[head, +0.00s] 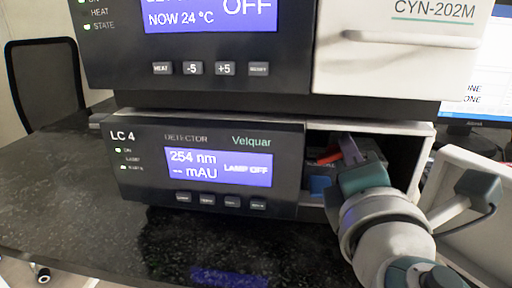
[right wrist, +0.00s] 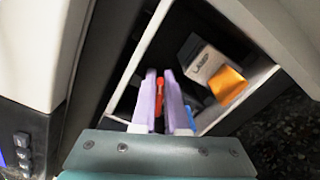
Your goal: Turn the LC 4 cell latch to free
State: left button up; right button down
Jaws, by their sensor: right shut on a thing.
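The LC 4 detector (head: 210,165) sits under a larger unit, and its right-hand compartment (head: 422,150) is open. My right gripper (head: 350,150) reaches into this compartment. In the right wrist view its two pale purple fingers (right wrist: 160,88) are closed on the red cell latch (right wrist: 160,95), which shows as a thin strip between them. In the head view part of the red latch (head: 328,158) shows left of the fingers. The fingers and wrist hide much of the cell and the latch's marked positions. My left gripper is not in view.
A block marked LAMP (right wrist: 200,62) with an orange part (right wrist: 229,83) stands beside the fingers in the compartment. A blue part (head: 320,185) is low inside it. An open white door (head: 470,220) stands at right. The dark bench (head: 70,190) is clear at left.

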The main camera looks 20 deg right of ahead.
jog(key=shift+f+m+b, duration=0.15)
jog(key=shift+m+b, duration=0.45)
jog(key=shift+m, duration=0.3)
jog(key=shift+f+m+b, duration=0.15)
jog(key=shift+m+b, duration=0.45)
jog(key=shift+m, duration=0.3)
jog(key=c, duration=0.9)
grip_release()
jog(key=shift+c, duration=0.2)
jog(key=shift+s, duration=0.15)
jog(key=v, duration=0.9)
jog(key=shift+s+a+b, duration=0.25)
jog(key=shift+s+b, duration=0.05)
jog(key=shift+b, duration=0.1)
